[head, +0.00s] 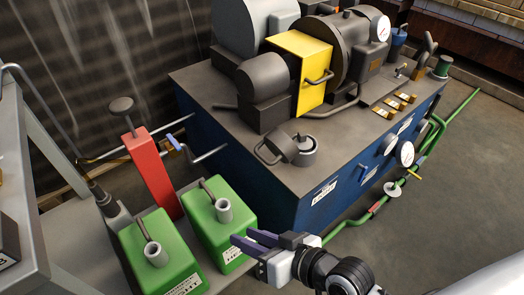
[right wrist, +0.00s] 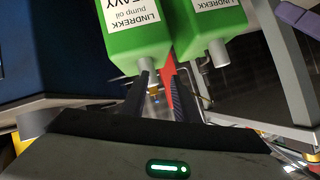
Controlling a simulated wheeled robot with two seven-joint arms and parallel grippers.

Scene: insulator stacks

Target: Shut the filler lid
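The filler neck (head: 304,150) is a short grey cylinder on the near top edge of the blue machine cabinet (head: 255,178). A dark round lid (head: 281,147) stands tilted up beside it, on its left, so the filler looks open. A thin curved handle shows at the lid's left. My right gripper (head: 241,236) is in front of the cabinet, lower and nearer than the filler and apart from it. Its two fingers are parted with nothing between them, as the right wrist view (right wrist: 163,88) also shows. The filler is not seen there. My left gripper is not seen in the head view.
Two green oil cans (head: 222,222) with grey spouts stand left of my right gripper, close to its fingertips. A red post (head: 152,178) stands behind them. A yellow guard (head: 302,70) and motors rise behind the filler. Green pipes (head: 430,150) run along the cabinet's right side.

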